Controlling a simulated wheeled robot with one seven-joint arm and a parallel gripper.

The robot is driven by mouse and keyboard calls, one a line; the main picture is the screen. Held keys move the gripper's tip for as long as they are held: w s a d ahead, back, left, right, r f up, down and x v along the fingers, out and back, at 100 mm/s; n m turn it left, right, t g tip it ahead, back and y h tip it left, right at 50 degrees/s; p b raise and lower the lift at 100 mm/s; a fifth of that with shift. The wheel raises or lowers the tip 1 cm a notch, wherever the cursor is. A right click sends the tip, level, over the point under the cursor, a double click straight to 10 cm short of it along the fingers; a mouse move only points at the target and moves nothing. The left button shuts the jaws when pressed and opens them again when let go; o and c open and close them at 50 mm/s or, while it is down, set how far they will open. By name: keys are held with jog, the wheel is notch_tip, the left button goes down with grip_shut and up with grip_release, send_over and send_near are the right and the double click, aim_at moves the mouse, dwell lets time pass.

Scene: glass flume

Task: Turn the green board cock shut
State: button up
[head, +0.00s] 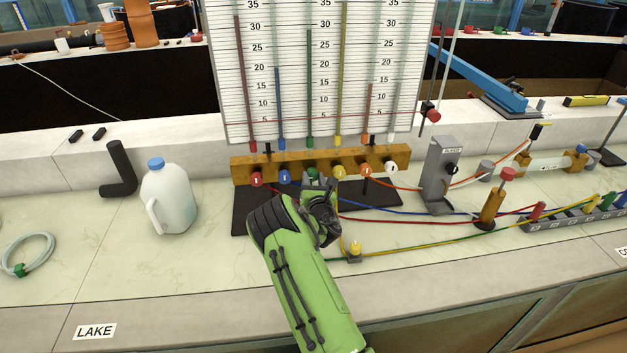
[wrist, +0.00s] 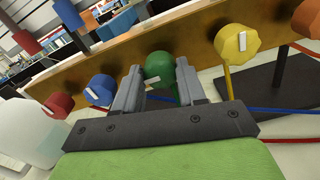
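The green board cock (wrist: 159,62) is a round knob on the brown manifold bar, with a pale handle mark tilted across its lower part in the wrist view. My gripper (wrist: 159,70) is in front of it, its two grey fingers apart, one on each side of the knob. I cannot tell whether the fingertips touch it. In the head view my gripper (head: 316,183) hides most of the green cock (head: 311,172).
Blue (wrist: 100,90) and red (wrist: 58,105) cocks sit to the left, a yellow cock (wrist: 237,42) to the right. The bar (head: 243,168) stands under the gauge board (head: 268,60). A white jug (head: 168,200) stands left. Coloured hoses run right across the bench.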

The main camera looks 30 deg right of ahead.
jog(key=shift+c, duration=1.2)
jog(key=shift+m, duration=0.3)
jog(key=m+b, duration=0.1)
jog(key=m, duration=0.2)
jog(key=m+b, duration=0.1)
jog(key=m, duration=0.4)
jog(key=m+b, duration=0.2)
jog(key=m, duration=0.2)
jog(key=shift+d+f+m, duration=0.1)
jog(key=shift+m, duration=0.2)
jog(key=m+b, duration=0.2)
jog(key=m, duration=0.2)
jog(key=shift+m, duration=0.3)
